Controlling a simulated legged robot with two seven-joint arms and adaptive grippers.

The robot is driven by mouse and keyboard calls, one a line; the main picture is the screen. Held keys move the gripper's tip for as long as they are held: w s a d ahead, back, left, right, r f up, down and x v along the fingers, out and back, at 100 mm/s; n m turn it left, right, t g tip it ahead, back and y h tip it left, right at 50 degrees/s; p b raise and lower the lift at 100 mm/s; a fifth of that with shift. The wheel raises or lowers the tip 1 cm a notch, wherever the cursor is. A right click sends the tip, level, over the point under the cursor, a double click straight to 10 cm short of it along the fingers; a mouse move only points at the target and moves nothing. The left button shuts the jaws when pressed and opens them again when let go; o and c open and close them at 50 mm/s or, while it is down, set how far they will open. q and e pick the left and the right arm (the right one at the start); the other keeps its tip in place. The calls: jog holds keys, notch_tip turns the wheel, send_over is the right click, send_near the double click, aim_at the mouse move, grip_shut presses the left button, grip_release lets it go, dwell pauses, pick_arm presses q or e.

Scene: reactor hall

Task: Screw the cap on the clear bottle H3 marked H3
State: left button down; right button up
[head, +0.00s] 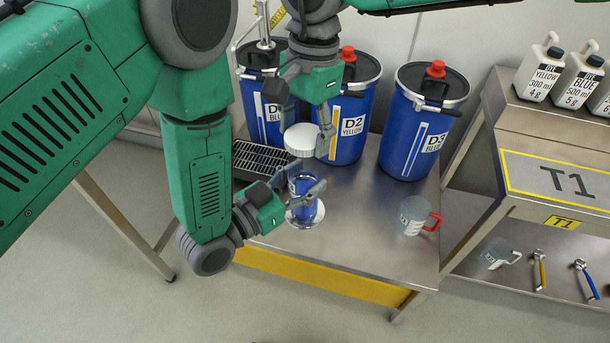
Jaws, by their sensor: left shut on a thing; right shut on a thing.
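The clear bottle H3 (304,211) stands upright on the steel table, with blue content inside. My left gripper (306,189) is shut around the bottle's body from the left.
Blue drums D2 (352,118) and D3 (410,138) stand behind, beside another blue drum (268,115). A black grate (262,160) lies at the left. A clear mug with a red handle (412,216) stands to the right. The table front is clear. Shelf T1 (545,165) adjoins at right.

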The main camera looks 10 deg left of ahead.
aim_at(304, 163)
jog(key=shift+f, duration=0.1)
jog(key=shift+f, duration=1.9)
jog(key=shift+s+r, duration=0.1)
jog(key=shift+a+f, duration=0.1)
jog(key=shift+f, duration=0.8)
jog(key=shift+f, duration=0.55)
